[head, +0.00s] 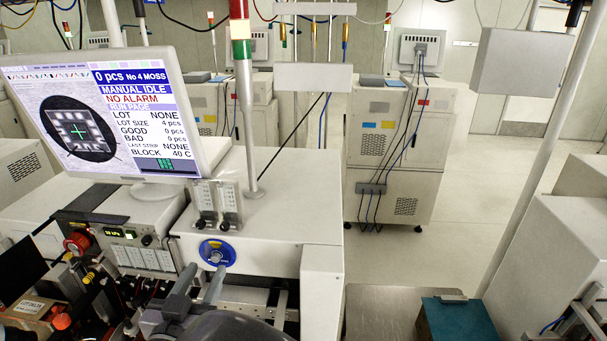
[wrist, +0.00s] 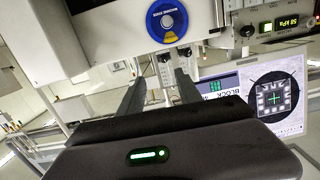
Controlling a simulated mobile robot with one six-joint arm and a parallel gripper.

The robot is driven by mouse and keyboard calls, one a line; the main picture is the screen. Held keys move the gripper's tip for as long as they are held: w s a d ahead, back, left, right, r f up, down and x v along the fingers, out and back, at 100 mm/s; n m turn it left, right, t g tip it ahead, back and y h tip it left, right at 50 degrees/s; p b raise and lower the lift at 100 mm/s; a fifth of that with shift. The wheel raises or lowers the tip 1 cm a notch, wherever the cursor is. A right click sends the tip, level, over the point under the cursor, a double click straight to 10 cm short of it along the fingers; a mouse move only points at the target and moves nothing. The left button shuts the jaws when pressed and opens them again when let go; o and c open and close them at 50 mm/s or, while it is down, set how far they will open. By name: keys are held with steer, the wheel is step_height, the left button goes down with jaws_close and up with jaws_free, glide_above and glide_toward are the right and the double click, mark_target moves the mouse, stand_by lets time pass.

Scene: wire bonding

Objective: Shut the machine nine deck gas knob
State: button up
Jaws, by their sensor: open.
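A round blue dial plate with a pale knob at its middle (head: 217,252) is on the front of the white machine housing, below two small flow meters. It also shows in the wrist view as a blue disc (wrist: 167,20) at the top. My gripper (head: 205,269) is open and empty, its two grey fingers pointing up at the housing just below the dial. In the wrist view my gripper (wrist: 160,76) has its fingers apart, with the disc beyond the tips. I see no contact. Which way the knob is turned is too small to tell.
A monitor (head: 118,115) reading manual idle and no alarm stands at left. Two flow meters (head: 217,206) stand just above the dial, and a signal-tower pole (head: 246,110) rises behind. A pressure display (head: 117,233) sits left. A teal box (head: 457,320) is at lower right. Open floor lies beyond.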

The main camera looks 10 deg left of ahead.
mark_target(224, 229)
steer(key=shift+n+t, duration=0.6)
steer(key=w+a, duration=0.1)
steer(key=w, duration=0.3)
steer(key=w+a+p, duration=0.1)
steer(key=w, duration=0.4)
steer(key=w+f+p, duration=0.1)
steer(key=w, duration=0.3)
steer(key=shift+w+a, duration=0.4)
steer(key=shift+c, duration=0.2)
jaws_close()
steer(key=m+b, duration=0.1)
steer(key=b, duration=0.3)
steer(key=f+m+b, duration=0.1)
steer(key=m+b, duration=0.1)
steer(key=b, duration=0.2)
steer(key=shift+m, duration=0.3)
steer(key=shift+r+b, duration=0.2)
steer(key=shift+b, duration=0.45)
steer(key=shift+r+m, duration=0.25)
steer(key=shift+m, duration=0.25)
